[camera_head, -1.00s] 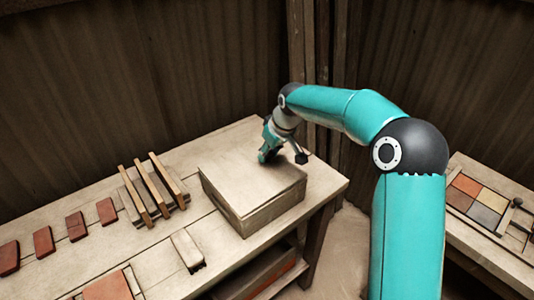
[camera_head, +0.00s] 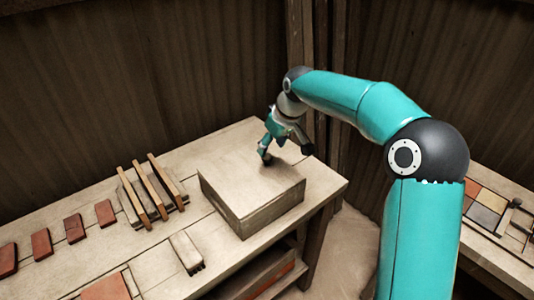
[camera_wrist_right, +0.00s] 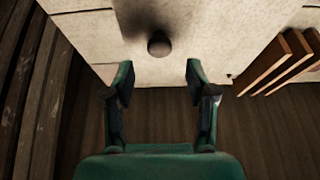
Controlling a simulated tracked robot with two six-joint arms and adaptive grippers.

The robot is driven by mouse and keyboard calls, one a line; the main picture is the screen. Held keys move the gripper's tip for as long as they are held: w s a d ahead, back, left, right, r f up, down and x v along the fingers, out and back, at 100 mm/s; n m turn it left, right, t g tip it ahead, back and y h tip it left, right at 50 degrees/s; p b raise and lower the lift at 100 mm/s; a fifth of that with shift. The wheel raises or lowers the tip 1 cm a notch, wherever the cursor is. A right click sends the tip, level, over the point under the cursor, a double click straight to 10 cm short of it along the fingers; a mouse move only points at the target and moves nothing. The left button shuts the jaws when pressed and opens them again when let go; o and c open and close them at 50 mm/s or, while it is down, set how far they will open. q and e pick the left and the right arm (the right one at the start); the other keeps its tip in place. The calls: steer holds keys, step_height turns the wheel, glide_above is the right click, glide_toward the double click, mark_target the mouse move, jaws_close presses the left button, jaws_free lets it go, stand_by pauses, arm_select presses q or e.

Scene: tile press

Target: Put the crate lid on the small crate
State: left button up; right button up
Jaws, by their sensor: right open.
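The pale wooden lid (camera_head: 232,178) lies on top of the small crate (camera_head: 270,214) near the table's right end. It looks level and flush with the crate walls; the far edge is partly hidden by my right gripper. The lid's dark round knob (camera_wrist_right: 159,43) shows in the right wrist view, ahead of and between the fingers. My right gripper (camera_head: 286,152) is open and empty above the lid's far part. Its spread fingers also show in the wrist view (camera_wrist_right: 159,72), apart from the knob. My left gripper is not in view.
A wooden rack (camera_head: 152,192) with upright slats stands left of the crate. Several red tiles (camera_head: 75,228) lie farther left. A brush-like block (camera_head: 187,252) lies in front of the crate. A second table with a tile tray (camera_head: 487,208) is at right.

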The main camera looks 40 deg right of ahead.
steer(key=v, duration=0.7)
steer(key=shift+r, duration=0.2)
